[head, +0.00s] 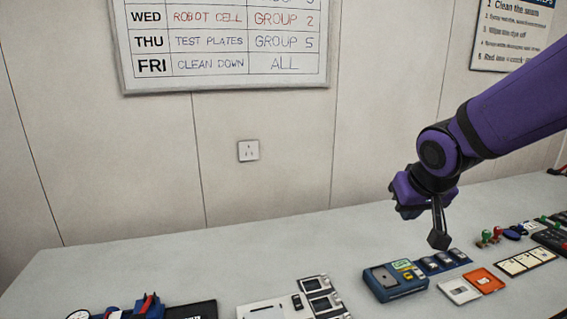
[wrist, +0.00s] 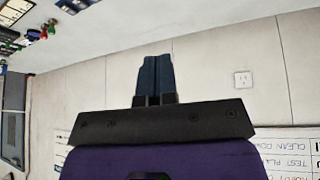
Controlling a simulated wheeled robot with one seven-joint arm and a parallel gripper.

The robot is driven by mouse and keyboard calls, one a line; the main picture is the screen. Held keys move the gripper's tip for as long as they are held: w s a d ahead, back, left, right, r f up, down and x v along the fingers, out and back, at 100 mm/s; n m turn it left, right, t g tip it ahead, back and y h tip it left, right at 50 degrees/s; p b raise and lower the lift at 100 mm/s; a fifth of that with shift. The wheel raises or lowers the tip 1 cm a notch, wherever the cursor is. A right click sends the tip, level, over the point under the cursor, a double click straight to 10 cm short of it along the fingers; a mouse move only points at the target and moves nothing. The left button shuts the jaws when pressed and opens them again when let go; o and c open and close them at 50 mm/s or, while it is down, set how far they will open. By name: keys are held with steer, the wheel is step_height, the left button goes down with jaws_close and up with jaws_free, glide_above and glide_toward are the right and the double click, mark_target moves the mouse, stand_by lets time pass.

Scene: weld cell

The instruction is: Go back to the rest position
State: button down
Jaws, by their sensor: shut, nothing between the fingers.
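My gripper (head: 438,238) hangs from my purple arm at the right of the head view, above the back part of the bench. It points down and is apart from the things below it. In the wrist view its two dark fingers (wrist: 155,75) lie together, with nothing between them. The wrist view shows the wall behind the fingers, upside down.
A grey bench (head: 190,262) runs along the wall. On it stand a blue device (head: 395,283), a white unit (head: 262,309), an orange-framed part (head: 484,281) and blue and red tools (head: 146,306). A whiteboard (head: 222,84) and a wall socket (head: 248,151) are behind. The bench's back strip is clear.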

steer(key=s+d+r, duration=0.3)
steer(key=s+r, duration=0.1)
steer(key=s, duration=0.5)
steer(key=s+d+r, duration=0.3)
steer(key=s+r, duration=0.1)
steer(key=s, duration=0.5)
steer(key=shift+s+m+g, duration=0.3)
steer(key=shift+s+g, duration=0.1)
steer(key=shift+d, duration=0.1)
